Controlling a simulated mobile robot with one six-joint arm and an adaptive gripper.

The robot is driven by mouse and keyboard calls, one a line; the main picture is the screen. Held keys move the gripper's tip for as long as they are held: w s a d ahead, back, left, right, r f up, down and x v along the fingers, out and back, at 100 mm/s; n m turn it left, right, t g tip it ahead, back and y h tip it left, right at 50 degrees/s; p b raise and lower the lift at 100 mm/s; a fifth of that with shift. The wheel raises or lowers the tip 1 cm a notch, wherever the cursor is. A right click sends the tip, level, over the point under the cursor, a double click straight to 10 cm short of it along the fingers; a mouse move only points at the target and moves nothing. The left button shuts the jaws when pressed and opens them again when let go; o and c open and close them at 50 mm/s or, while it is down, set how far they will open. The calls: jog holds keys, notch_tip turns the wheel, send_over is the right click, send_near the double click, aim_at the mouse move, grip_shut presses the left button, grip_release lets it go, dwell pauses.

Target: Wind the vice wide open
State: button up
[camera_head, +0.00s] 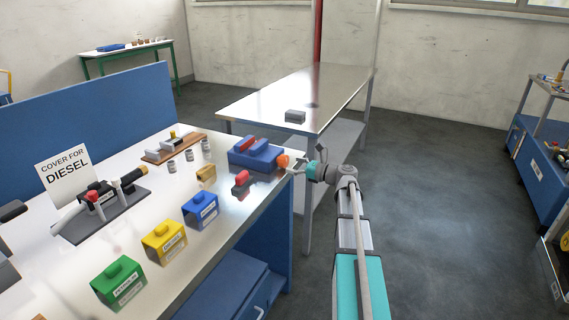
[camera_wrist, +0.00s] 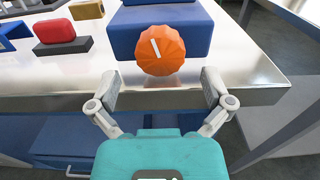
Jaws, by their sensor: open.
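The vice (camera_head: 256,154) is a blue block-shaped body with a red part on top, at the far right corner of the workbench. Its orange ribbed knob (camera_head: 283,161) faces my gripper. In the wrist view the knob (camera_wrist: 160,50) has a white line tilted slightly from upright, and the blue vice body (camera_wrist: 190,30) is behind it. My gripper (camera_wrist: 158,90) is open, its two fingers spread left and right just short of the knob, with nothing between them. In the head view my gripper (camera_head: 297,167) comes from the right at knob height. The jaw gap is not clear.
A red-topped block (camera_wrist: 62,32) stands left of the vice. Blue (camera_head: 200,210), yellow (camera_head: 164,241) and green (camera_head: 119,282) covers line the bench's front. A "COVER FOR DIESEL" sign (camera_head: 64,168) stands at left. A metal table (camera_head: 330,88) is behind; open floor lies right.

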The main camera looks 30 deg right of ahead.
aim_at(287, 163)
jog(key=shift+x, duration=1.8)
jog(key=c, duration=1.1)
